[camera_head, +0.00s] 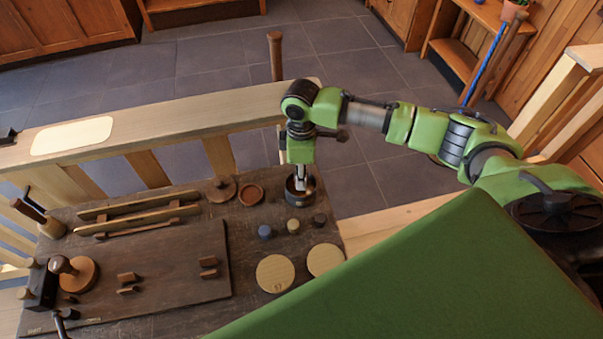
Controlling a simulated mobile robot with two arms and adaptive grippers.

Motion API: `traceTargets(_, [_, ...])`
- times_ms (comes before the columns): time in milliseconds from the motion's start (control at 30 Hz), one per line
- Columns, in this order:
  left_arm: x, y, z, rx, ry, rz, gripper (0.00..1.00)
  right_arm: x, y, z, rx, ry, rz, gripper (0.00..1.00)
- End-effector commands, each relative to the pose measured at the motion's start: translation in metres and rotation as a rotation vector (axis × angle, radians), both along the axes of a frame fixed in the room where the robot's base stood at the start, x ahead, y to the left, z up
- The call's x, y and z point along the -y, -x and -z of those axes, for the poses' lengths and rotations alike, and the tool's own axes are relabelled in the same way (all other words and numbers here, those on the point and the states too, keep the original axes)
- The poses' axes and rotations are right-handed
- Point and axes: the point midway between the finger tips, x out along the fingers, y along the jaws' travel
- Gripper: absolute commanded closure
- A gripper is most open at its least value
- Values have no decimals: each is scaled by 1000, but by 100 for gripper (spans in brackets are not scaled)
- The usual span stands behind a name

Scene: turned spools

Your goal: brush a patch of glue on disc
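Two pale round wooden discs lie flat near the bench's front right: one disc (275,274), with a small dark mark near its lower edge, and a second disc (325,260) to its right. A dark round pot (303,199) stands behind them. My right arm reaches in from the right, and its gripper (301,183) points down at the pot's mouth. The fingertips are small and partly hidden by the pot, so I cannot tell whether they are open or hold a brush. No glue patch shows on either disc. My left gripper is out of view.
The dark workbench (175,322) carries a raised board (170,265) with small wooden blocks, long wooden rails (140,213), a turned knob piece (75,272) and a shallow brown dish (250,195). A wooden beam (190,118) runs behind.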

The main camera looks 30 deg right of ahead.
Motion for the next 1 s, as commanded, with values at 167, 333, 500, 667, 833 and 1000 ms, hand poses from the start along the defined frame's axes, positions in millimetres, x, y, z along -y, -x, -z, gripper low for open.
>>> traceTargets(167, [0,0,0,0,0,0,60,0,0,0,0,0,0,91])
traceTargets(333, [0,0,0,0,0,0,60,0,0,1,0,0,0,91])
traceTargets(500, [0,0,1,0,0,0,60,0,0,3,0,0,0,91])
traceTargets(667, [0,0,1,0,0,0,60,0,0,5,0,0,0,91])
traceTargets(833, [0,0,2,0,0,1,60,0,0,7,0,-1,0,91])
traceTargets(1000, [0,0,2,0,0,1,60,0,0,9,0,-1,0,91])
